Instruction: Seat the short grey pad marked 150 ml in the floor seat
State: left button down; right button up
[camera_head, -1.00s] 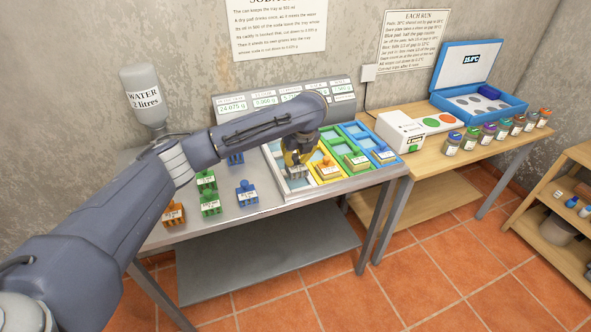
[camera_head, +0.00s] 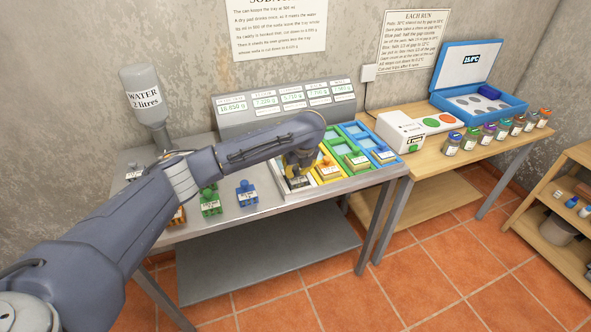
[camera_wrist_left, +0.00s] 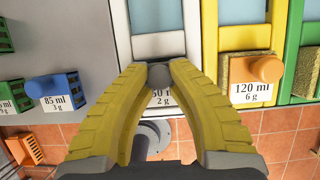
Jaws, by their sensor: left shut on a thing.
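My left gripper (camera_head: 299,164) is shut on the round grey knob (camera_wrist_left: 159,75) of the short grey pad (camera_head: 299,182). In the left wrist view the pad's label (camera_wrist_left: 160,97) reads 150 ml, 2 g, partly covered by the yellow fingers. The pad is low at the front end of the white-framed lane (camera_wrist_left: 158,46), left of the yellow lane. The fingers hide its lower edges, so I cannot tell whether it rests fully in the seat. My right gripper is not in view.
An orange-knobbed 120 ml pad (camera_wrist_left: 250,80) sits close by in the yellow lane. Green (camera_head: 356,160) and blue (camera_head: 383,154) pads sit in lanes further right. Loose green (camera_head: 210,203) and blue (camera_head: 247,194) pads stand left on the metal table. A display box (camera_head: 285,108) stands behind.

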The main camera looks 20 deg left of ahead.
aim_at(300, 183)
pick_arm(q)
jog(key=c, duration=1.3)
grip_release()
jog(key=shift+f, duration=0.1)
jog(key=shift+v, duration=6.1)
